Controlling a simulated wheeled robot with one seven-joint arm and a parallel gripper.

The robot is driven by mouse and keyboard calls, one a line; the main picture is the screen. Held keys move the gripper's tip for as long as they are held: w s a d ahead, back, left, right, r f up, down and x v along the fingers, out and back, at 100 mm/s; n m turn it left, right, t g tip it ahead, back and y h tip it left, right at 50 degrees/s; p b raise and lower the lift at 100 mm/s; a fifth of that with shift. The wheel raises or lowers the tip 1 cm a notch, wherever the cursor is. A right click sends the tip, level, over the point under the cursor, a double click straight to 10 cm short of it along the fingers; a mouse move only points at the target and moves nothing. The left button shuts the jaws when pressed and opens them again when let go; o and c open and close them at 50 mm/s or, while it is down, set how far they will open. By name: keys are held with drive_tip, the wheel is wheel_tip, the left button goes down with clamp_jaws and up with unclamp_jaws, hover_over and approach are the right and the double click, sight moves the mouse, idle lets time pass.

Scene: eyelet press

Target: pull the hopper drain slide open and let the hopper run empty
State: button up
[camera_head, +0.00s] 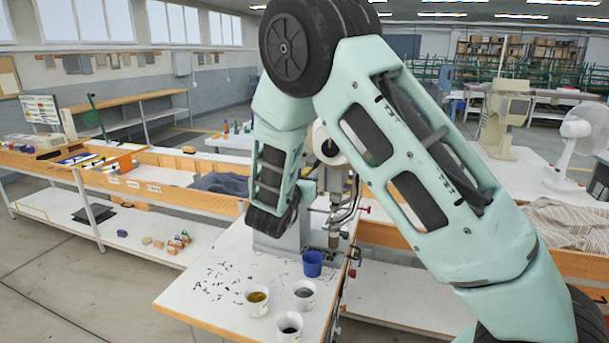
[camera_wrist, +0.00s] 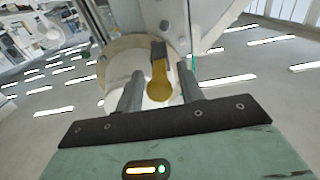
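In the wrist view a cream, rounded hopper body (camera_wrist: 122,66) is ahead of my gripper (camera_wrist: 160,73). A flat yellow tab with a rounded near end (camera_wrist: 160,90) and a dark upper part, apparently the drain slide, sticks out toward me. My two grey fingers stand apart, one on each side of the tab, with a visible gap on both sides. In the head view the press (camera_head: 333,180) stands at the back of the white bench, partly behind my arm. My gripper cannot be made out there. The hopper's contents are not visible.
On the bench (camera_head: 215,255) stand a blue cup (camera_head: 312,264) and white cups with brass-coloured (camera_head: 257,301), grey (camera_head: 304,294) and black contents (camera_head: 290,327). Small dark pieces lie scattered left of them. A wooden-edged shelf bench (camera_head: 155,190) runs behind at left.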

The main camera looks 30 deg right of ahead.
idle(0.3)
drive_tip(key=b+v, duration=0.6)
drive_tip(key=v, duration=1.1)
drive_tip(key=shift+s+a, duration=0.1)
drive_tip(key=shift+a, duration=0.05)
